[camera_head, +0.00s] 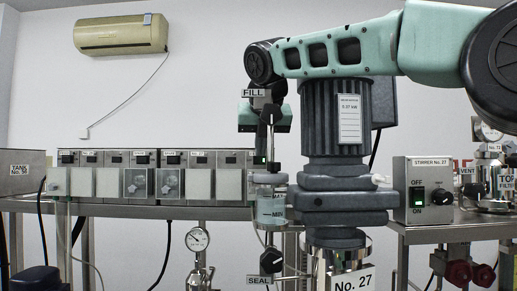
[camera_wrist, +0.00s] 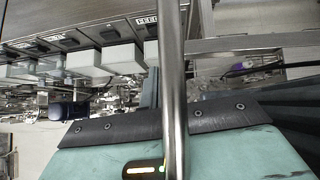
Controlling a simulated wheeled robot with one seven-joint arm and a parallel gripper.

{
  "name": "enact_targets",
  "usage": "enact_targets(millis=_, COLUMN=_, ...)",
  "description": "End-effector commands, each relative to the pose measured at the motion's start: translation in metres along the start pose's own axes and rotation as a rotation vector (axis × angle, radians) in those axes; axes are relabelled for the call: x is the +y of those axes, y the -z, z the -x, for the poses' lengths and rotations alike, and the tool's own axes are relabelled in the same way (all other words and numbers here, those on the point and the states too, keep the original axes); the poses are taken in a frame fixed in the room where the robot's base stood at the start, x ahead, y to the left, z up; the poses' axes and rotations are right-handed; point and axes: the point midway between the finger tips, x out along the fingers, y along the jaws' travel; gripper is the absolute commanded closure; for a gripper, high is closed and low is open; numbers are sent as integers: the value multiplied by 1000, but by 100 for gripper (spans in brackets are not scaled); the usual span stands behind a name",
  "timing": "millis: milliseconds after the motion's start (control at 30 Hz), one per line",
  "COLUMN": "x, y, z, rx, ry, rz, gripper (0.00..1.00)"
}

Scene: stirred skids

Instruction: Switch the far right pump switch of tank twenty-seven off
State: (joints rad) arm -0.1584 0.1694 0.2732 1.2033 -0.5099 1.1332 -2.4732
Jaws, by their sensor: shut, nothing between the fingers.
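A row of grey pump switch boxes (camera_head: 116,157) with small labels stands on the back bench, with pale hinged covers (camera_head: 107,182) along its front. The rightmost box (camera_head: 236,157) is partly hidden by my gripper and the tank fittings. The row also shows at the upper left of the wrist view, with white covers (camera_wrist: 121,58). Most labels are too small to read. My gripper (camera_head: 264,150) is shut and empty, pointing down at the right end of the row, behind a thin metal post. Its fingertips are mostly hidden. A small green light shows beside it.
Tank No. 27 (camera_head: 345,276) with its dark motor (camera_head: 337,118) and a sight glass (camera_head: 271,207) stands close in front. The stirrer switch box (camera_head: 416,190) is at right. A steel pipe (camera_wrist: 173,80) crosses close before the wrist camera.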

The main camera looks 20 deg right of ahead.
Motion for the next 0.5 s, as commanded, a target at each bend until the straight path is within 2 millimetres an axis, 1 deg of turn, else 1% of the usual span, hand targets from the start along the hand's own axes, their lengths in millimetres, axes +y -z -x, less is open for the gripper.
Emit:
enact_targets(millis=100, x=-1, y=-2, z=-24, rx=5, ry=3, rz=1, gripper=100)
enact_targets(millis=167, x=0, y=-13, z=-26, rx=2, ry=1, rz=0, gripper=100)
enact_targets(millis=300, x=0, y=-24, z=-38, rx=1, ry=0, rz=0, gripper=100)
enact_targets(millis=500, x=0, y=-29, z=-47, rx=-1, ry=0, rz=0, gripper=100)
